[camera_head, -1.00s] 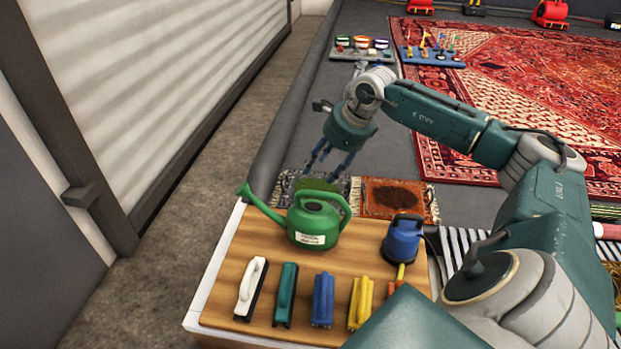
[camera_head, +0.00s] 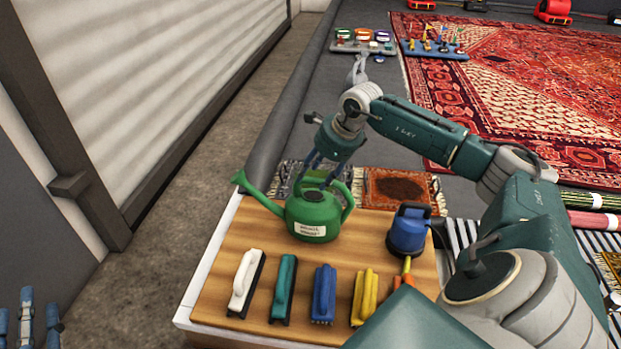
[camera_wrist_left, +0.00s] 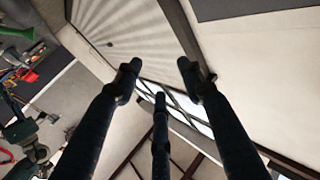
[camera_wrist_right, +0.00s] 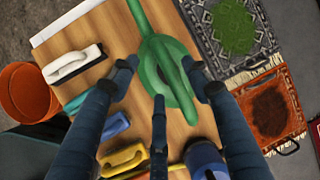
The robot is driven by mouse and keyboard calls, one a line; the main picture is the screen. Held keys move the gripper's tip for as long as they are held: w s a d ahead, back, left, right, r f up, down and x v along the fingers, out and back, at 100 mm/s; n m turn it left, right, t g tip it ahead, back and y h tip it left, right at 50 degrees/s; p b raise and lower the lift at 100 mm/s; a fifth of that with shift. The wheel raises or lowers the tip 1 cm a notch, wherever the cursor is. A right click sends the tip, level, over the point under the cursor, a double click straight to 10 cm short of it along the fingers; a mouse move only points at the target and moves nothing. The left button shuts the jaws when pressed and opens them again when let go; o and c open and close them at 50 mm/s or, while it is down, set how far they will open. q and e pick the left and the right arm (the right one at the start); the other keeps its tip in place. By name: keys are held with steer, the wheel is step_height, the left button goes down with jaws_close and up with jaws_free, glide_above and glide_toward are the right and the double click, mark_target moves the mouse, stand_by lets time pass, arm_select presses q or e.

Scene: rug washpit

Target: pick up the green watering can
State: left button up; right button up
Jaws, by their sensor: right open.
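The green watering can (camera_head: 313,215) stands upright at the back of the wooden table top, its spout pointing left and a white label on its front. My right gripper (camera_head: 318,180) is above and just behind it, fingers pointing down near the can's top. In the right wrist view the can (camera_wrist_right: 163,60) lies between the spread, open fingers (camera_wrist_right: 160,75); I cannot tell whether they touch it. My left gripper (camera_head: 28,318) is at the lower left edge, away from the table. In the left wrist view its fingers (camera_wrist_left: 155,85) are spread and empty.
The wooden table (camera_head: 240,232) holds a white brush (camera_head: 245,283), a teal brush (camera_head: 283,288), a blue brush (camera_head: 323,293), a yellow brush (camera_head: 364,298) and a blue container (camera_head: 409,232). Small rug samples (camera_head: 398,188) lie behind. An orange bucket (camera_wrist_right: 25,90) is beside the table.

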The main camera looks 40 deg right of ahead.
mark_target(310, 179)
steer(key=b+x, duration=0.1)
steer(key=x, duration=0.4)
steer(key=shift+w+d+b, duration=0.1)
steer(key=shift+d+b, duration=0.1)
steer(key=shift+b, duration=0.2)
steer(key=shift+f, duration=0.1)
arm_select(q)
steer(key=s+r+t+h, duration=0.1)
steer(key=s+r+t, duration=0.2)
steer(key=r, duration=0.6)
steer(key=shift+s+r+t+h, duration=0.25)
steer(key=shift+t+h, duration=0.05)
steer(key=shift+t, duration=0.7)
arm_select(e)
jaws_close()
arm_select(q)
steer(key=shift+d, duration=0.1)
arm_select(e)
steer(key=shift+w+d, duration=0.1)
steer(key=shift+w, duration=0.05)
